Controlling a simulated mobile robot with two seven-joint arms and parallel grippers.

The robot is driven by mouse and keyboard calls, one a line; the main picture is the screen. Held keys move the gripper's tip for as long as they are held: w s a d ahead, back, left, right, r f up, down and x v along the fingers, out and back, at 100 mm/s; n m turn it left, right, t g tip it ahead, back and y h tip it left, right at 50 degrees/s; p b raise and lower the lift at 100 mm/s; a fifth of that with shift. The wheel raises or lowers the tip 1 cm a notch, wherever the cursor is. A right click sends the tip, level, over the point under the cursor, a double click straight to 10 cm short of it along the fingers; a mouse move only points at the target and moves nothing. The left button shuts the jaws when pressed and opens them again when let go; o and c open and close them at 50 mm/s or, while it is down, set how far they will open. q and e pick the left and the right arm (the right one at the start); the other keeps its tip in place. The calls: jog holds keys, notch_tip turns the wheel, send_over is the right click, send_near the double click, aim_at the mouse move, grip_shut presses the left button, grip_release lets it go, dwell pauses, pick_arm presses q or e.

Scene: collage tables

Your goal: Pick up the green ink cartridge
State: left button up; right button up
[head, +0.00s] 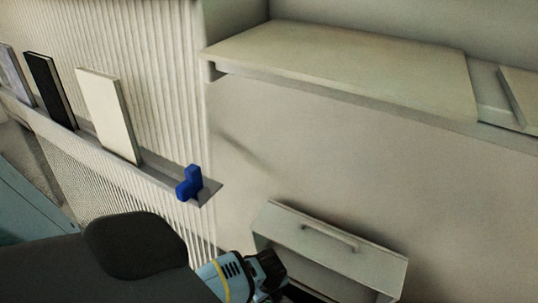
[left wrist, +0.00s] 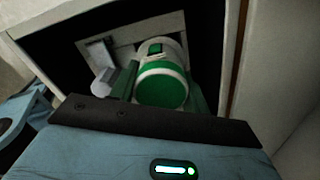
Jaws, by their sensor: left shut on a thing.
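The green ink cartridge (left wrist: 162,88) is a white cylinder with a green round end and a green patch on its side. It lies between the two fingers of my left gripper (left wrist: 160,72) in the left wrist view. The gripper is shut on it. In the head view my left arm comes in at the bottom, beside the open drawer (head: 330,240); its fingertips and the cartridge are hidden there. My right gripper is in neither view.
A shelf (head: 150,165) holds upright books and a blue block (head: 190,184). A pale tabletop (head: 350,60) is above the drawer.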

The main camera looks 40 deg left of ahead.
pick_arm(q)
notch_tip(320, 180, up, 12)
jog(key=p, duration=0.3)
jog(key=shift+f+p, duration=0.15)
jog(key=shift+p, duration=0.25)
jog(key=s+d, duration=0.2)
jog(key=s, duration=0.7)
jog(key=s+d+p, duration=0.1)
jog(key=s+d, duration=0.1)
jog(key=s, duration=0.8)
jog(key=shift+d+f, duration=0.25)
jog(key=shift+d, duration=0.1)
